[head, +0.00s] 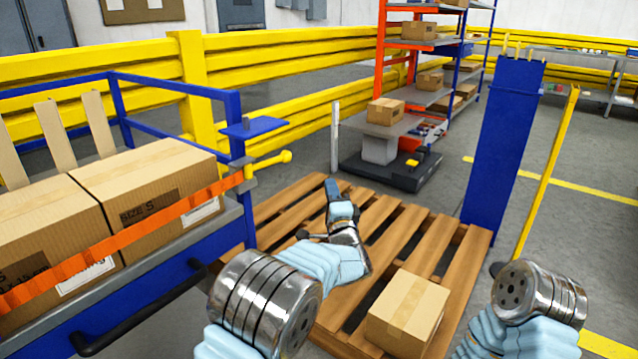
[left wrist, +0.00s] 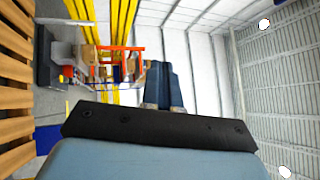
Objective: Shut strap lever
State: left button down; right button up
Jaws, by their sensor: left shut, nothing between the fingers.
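The strap lever (head: 268,163) is yellow with a round knob. It sticks out to the right from a grey bracket (head: 246,178) on the blue cart's corner post. An orange strap (head: 150,228) runs from there across the front of the cardboard boxes. My left gripper (head: 331,184) is to the right of the lever and nearer to me, over the wooden pallet, apart from the lever. Its blue fingers (left wrist: 164,88) are shut and empty. The lever does not show in the left wrist view. My right arm is at the lower right; its gripper is out of view.
Large boxes (head: 145,180) stand on the blue cart (head: 220,240), which has a black handle (head: 140,315). A smaller box (head: 408,308) lies on the wooden pallet (head: 300,205). A blue upright panel (head: 503,140) and a yellow post (head: 545,175) stand at the right.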

pick_arm(q)
jog(key=shift+s+d+f, duration=0.25)
jog(key=shift+s+d, duration=0.2)
jog(key=shift+d, duration=0.15)
jog(key=shift+s+d+f, duration=0.2)
jog(key=shift+s+d, duration=0.2)
jog(key=shift+d, duration=0.2)
jog(key=s+a+f+n+g+h, duration=0.1)
jog(key=s+a+f+n+g, duration=0.2)
jog(key=f, duration=0.8)
jog(key=s+a+f+n+g+h, duration=0.1)
jog(key=s+a+f+g+h, duration=0.15)
jog(key=a+f, duration=0.55)
jog(key=s+a+f+n+g+h, duration=0.15)
jog(key=f+g, duration=0.25)
jog(key=f, duration=0.9)
jog(key=s+a+f+n+g+h, duration=0.1)
jog(key=s+f+n+g, duration=0.2)
jog(key=s+f, duration=0.45)
jog(key=s+a+f+n+g, duration=0.2)
jog(key=s+f+n+g, duration=0.2)
jog(key=s, duration=0.6)
jog(key=s+d+n+g+h, duration=0.1)
jog(key=s+n+g, duration=0.3)
jog(key=s, duration=1.1)
jog(key=shift+s+d+f+n+h, duration=0.2)
jog(key=shift+f+n+h, duration=0.2)
jog(key=shift+h, duration=0.4)
